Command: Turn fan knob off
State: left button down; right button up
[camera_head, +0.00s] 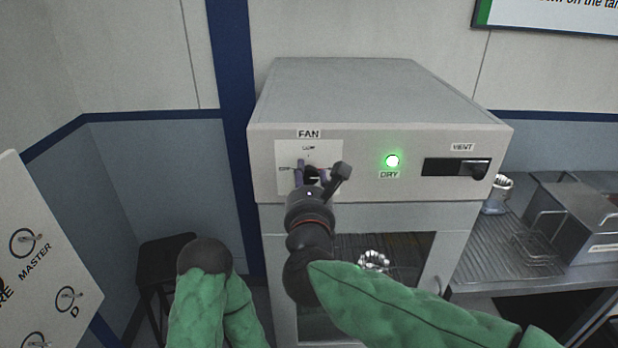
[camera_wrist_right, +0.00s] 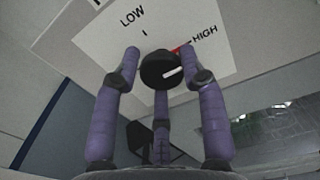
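The fan knob (camera_wrist_right: 158,70) is round and black with a white pointer line, on a white dial plate (camera_wrist_right: 110,45) marked LOW and HIGH. In the right wrist view its pointer slants to the right, and a red mark shows beside it near HIGH. My right gripper (camera_wrist_right: 159,52) is open, with purple fingers spread around the knob and gaps between fingers and knob. In the head view the right gripper (camera_head: 312,172) is in front of the FAN plate (camera_head: 330,150) and hides most of the knob. My left gripper is not in view; only a green-sleeved left arm shows.
The grey dryer cabinet (camera_head: 350,90) has a lit green DRY lamp (camera_head: 392,160) and a VENT slider (camera_head: 458,168) to the right of the dial. A metal part (camera_head: 373,260) shows behind its window.

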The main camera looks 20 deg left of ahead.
jog(key=shift+r, duration=0.2)
jog(key=shift+c, duration=1.3)
jog(key=shift+d, duration=0.1)
